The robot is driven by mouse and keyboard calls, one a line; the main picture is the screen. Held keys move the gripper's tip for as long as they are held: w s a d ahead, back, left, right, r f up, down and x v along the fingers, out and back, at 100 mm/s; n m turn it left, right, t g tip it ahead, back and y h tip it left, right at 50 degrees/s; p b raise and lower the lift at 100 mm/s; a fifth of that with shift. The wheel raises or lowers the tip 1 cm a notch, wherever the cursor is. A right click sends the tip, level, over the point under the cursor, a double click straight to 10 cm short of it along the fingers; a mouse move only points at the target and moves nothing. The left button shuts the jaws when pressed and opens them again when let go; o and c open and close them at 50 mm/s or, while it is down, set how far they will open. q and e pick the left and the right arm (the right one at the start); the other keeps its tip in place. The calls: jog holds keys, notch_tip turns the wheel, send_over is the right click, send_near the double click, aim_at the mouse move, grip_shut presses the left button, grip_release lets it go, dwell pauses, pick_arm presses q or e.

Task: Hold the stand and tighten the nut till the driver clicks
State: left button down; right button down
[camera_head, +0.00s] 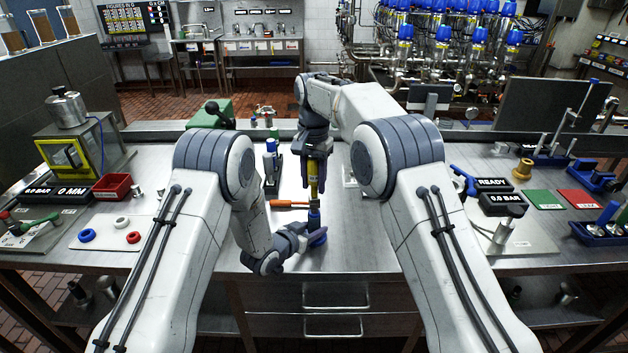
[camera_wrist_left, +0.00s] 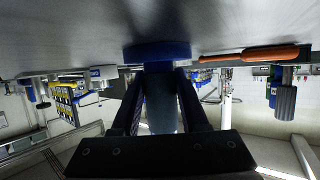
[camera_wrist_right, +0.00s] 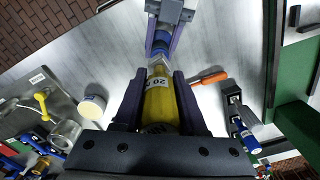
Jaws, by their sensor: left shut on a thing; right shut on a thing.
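The stand (camera_head: 314,220) is a blue post on a round blue base (camera_wrist_left: 157,52), upright on the steel bench. My left gripper (camera_head: 308,232) is shut on the stand's post, low down near the base. The driver (camera_head: 312,188) has a yellow body marked 20 (camera_wrist_right: 158,100). My right gripper (camera_head: 313,160) is shut on the driver and holds it upright over the stand, in line with it. The driver's lower end is at the stand's top. The nut is hidden there, and I cannot tell how it sits.
An orange-handled tool (camera_head: 289,204) lies just left of the stand. A blue-topped holder (camera_head: 271,160) stands behind it. A red bin (camera_head: 112,186) and a tray of rings (camera_head: 110,233) are at left. A READY display (camera_head: 493,184) is at right. The bench front is clear.

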jog(key=shift+f, duration=0.9)
dwell(0.3)
jog(key=shift+m, duration=1.8)
jog(key=shift+m, duration=1.7)
